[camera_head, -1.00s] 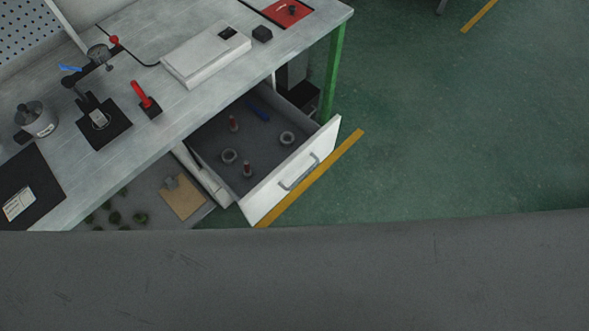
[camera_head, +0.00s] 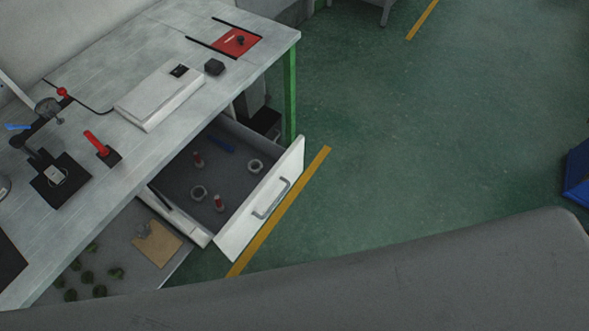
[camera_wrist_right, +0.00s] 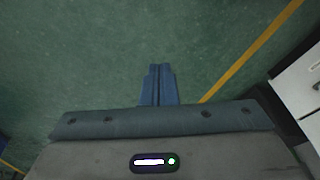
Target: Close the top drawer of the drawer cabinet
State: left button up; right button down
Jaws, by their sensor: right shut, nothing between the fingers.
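The top drawer (camera_head: 262,205) of the cabinet is pulled out from under the workbench, with its white front and grey handle (camera_head: 271,198) facing the aisle. Inside it lie two grey rings, two red-topped pieces and a blue item. In the right wrist view, part of a white front with a handle (camera_wrist_right: 303,80) shows at the right edge. My right gripper (camera_wrist_right: 161,68) is shut and empty over the green floor, to the left of that white front and apart from it. My left gripper is in neither view.
The workbench (camera_head: 130,150) carries a white box (camera_head: 160,98), a red-handled tool (camera_head: 100,146) and a red plate (camera_head: 237,42). Below is a shelf with a brown board (camera_head: 157,243). The floor right of the drawer is clear; a blue object (camera_head: 577,175) stands at the far right.

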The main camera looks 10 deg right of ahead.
jog(key=w+a+r+m+t+y+b, duration=0.1)
jog(key=w+r+m, duration=0.1)
jog(key=w+r, duration=0.35)
jog(key=w+r+m+t, duration=0.1)
jog(key=w+r, duration=0.2)
jog(key=w, duration=0.6)
jog(key=w+a+r+m+t+y+b, duration=0.1)
jog(key=w+a+r+y, duration=0.2)
jog(key=r, duration=0.6)
jog(key=w+a+r+y+b, duration=0.1)
jog(key=w+a+r, duration=0.3)
jog(key=r, duration=0.5)
jog(key=w+a+r+m+t+y+b, duration=0.1)
jog(key=w+a+r+y, duration=0.2)
jog(key=r, duration=0.7)
jog(key=h+p, duration=0.1)
jog(key=p, duration=0.1)
send_near(296, 159)
jog(key=x, duration=0.5)
jog(key=shift+s+d+f, duration=0.15)
jog(key=shift+s+f, duration=0.05)
jog(key=shift+s, duration=0.05)
jog(key=shift+w+a+f, duration=0.1)
jog(key=shift+w+a, duration=0.3)
jog(key=shift+a, duration=0.05)
jog(key=shift+w, duration=0.1)
